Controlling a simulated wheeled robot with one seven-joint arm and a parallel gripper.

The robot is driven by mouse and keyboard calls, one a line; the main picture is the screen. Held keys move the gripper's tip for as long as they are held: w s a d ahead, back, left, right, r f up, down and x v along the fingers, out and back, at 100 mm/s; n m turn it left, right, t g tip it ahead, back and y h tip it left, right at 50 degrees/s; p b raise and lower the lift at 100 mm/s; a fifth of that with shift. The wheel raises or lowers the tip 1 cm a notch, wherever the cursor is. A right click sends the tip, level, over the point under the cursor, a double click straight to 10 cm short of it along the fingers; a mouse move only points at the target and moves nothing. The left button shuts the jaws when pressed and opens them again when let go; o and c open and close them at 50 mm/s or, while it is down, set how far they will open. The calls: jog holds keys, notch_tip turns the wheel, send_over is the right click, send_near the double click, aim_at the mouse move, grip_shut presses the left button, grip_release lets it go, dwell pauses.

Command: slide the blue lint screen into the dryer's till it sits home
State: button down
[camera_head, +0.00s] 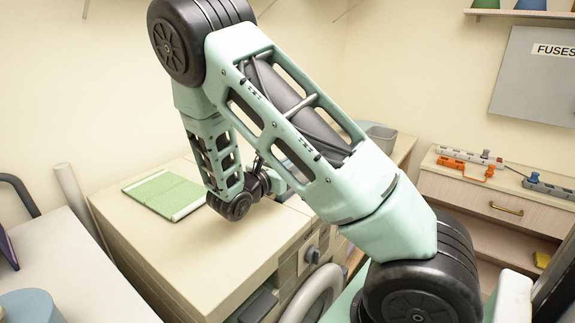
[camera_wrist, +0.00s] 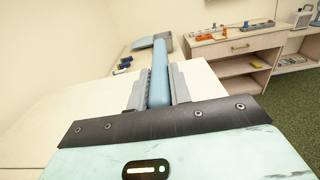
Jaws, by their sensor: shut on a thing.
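In the wrist view my gripper (camera_wrist: 159,88) is shut on a slim blue piece (camera_wrist: 160,68), which I take to be the blue lint screen. It stands up between the two grey fingers, and only its narrow side shows. In the head view my gripper (camera_head: 276,183) is above the back right part of the dryer's top, partly hidden by my forearm. The dryer (camera_head: 225,255) is a beige machine with a round front door (camera_head: 318,296). Its lint slot cannot be made out, and whether the screen touches the dryer cannot be told.
A green screen with white edges (camera_head: 165,194) lies flat on the dryer's top, left of my gripper. A grey bin (camera_head: 381,135) stands behind. A wooden cabinet (camera_head: 500,200) with power strips and an orange item is at right. A pale surface (camera_head: 75,265) is at left.

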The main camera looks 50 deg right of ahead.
jog(key=shift+f+b, duration=1.2)
jog(key=shift+f, duration=0.65)
jog(key=c, duration=1.2)
grip_release()
jog(key=a+b, duration=0.1)
jog(key=a, duration=0.4)
jog(key=s+a+b, duration=0.1)
jog(key=a+b, duration=0.1)
jog(key=a, duration=0.4)
jog(key=a+b, duration=0.1)
jog(key=a, duration=0.5)
jog(key=shift+s+a+r+b, duration=0.15)
jog(key=shift+a+b, duration=0.05)
jog(key=shift+b, duration=0.1)
